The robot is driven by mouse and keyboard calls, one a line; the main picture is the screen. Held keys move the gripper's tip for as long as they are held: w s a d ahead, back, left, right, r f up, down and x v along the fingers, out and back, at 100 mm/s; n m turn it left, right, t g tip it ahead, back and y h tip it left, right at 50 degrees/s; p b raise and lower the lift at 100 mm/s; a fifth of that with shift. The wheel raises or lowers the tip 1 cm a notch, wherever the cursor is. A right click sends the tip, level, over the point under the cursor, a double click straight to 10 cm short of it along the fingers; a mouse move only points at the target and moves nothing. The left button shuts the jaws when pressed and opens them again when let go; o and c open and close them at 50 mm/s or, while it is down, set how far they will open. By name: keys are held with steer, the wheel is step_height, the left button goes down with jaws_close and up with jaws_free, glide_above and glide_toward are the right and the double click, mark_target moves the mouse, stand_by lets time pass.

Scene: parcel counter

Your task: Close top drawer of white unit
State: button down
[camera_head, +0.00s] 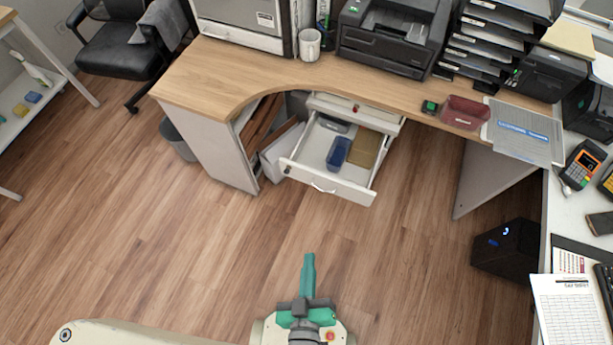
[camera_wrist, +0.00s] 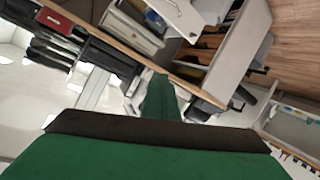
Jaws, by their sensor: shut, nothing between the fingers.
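The white drawer unit stands under the wooden desk in the head view. One drawer (camera_head: 330,183) is pulled far out, with a blue box, a tan item and a dark item inside. Above it is a narrow white front (camera_head: 352,107) with a red spot; whether this is a separate drawer is unclear. My gripper (camera_head: 309,258) is shut and empty, over the floor in front of the unit and well apart from the drawer. In the wrist view its green fingers (camera_wrist: 160,100) show, with the white unit (camera_wrist: 130,32) tilted beyond them.
The wooden desk (camera_head: 235,72) holds a printer (camera_head: 390,38), a mug (camera_head: 309,44) and a red tray (camera_head: 465,111). A grey bin (camera_head: 178,140) stands left of the desk and a black box (camera_head: 508,250) on the floor at right. The floor before the drawer is clear.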

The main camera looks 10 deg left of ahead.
steer(key=w+a+f+n+g, duration=0.2)
steer(key=w+f+n, duration=0.4)
steer(key=f+n, duration=0.2)
steer(key=n+g+h, duration=0.3)
steer(key=n, duration=1.7)
glide_toward(304, 171)
step_height(304, 171, down, 4)
steer(key=shift+w+d, duration=0.2)
steer(key=shift+w, duration=0.8)
steer(key=shift+w+d, duration=0.2)
steer(key=shift+w, duration=0.75)
